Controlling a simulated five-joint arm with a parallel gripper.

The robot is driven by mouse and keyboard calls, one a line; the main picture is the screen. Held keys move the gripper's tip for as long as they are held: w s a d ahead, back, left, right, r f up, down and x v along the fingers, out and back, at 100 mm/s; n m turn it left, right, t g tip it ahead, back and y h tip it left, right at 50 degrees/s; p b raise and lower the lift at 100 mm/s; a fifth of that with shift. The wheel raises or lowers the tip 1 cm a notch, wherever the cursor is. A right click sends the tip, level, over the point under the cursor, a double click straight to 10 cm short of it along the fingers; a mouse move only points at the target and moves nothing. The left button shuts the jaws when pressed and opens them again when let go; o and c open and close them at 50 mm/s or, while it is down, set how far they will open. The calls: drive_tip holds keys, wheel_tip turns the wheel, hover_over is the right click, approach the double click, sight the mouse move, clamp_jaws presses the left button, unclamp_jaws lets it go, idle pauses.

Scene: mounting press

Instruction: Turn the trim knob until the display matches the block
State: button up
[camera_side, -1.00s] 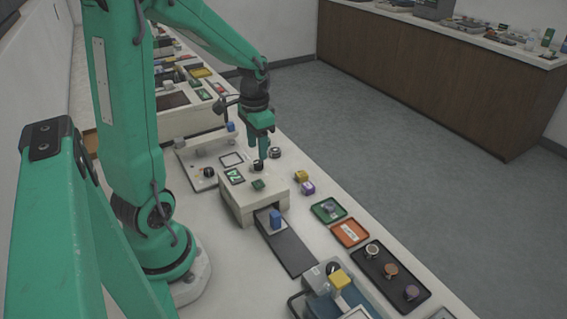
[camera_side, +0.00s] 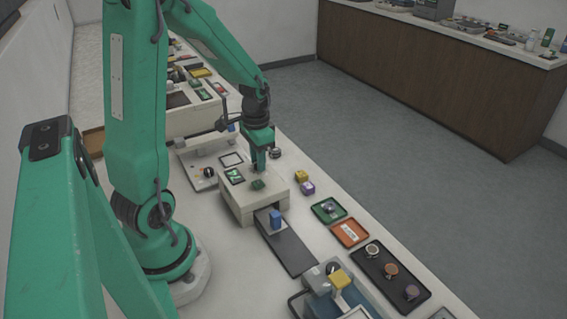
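The mounting press is a cream box (camera_side: 243,207) in the middle of the bench. A small green-lit display (camera_side: 234,175) is set in its top; its reading is too small to make out. A green button (camera_side: 257,184) sits near the front of the top. A blue block (camera_side: 275,219) stands on the dark slide at the press opening. My green gripper (camera_side: 259,163) points down over the top of the press, right of the display, where the trim knob is hidden behind its fingers. I cannot tell whether the fingers are closed on the knob.
A dark slide (camera_side: 292,254) runs forward from the press. Yellow and purple blocks (camera_side: 307,188) lie to its right. Green and orange trays (camera_side: 350,233) and a black tray of round pieces (camera_side: 375,279) line the right bench edge. A fixture with a black knob (camera_side: 208,172) stands behind left.

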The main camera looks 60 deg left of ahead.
drive_tip(key=shift+n, duration=2.9)
drive_tip(key=o, duration=1)
drive_tip(key=shift+r, duration=0.15)
drive_tip(key=shift+r, duration=3.85)
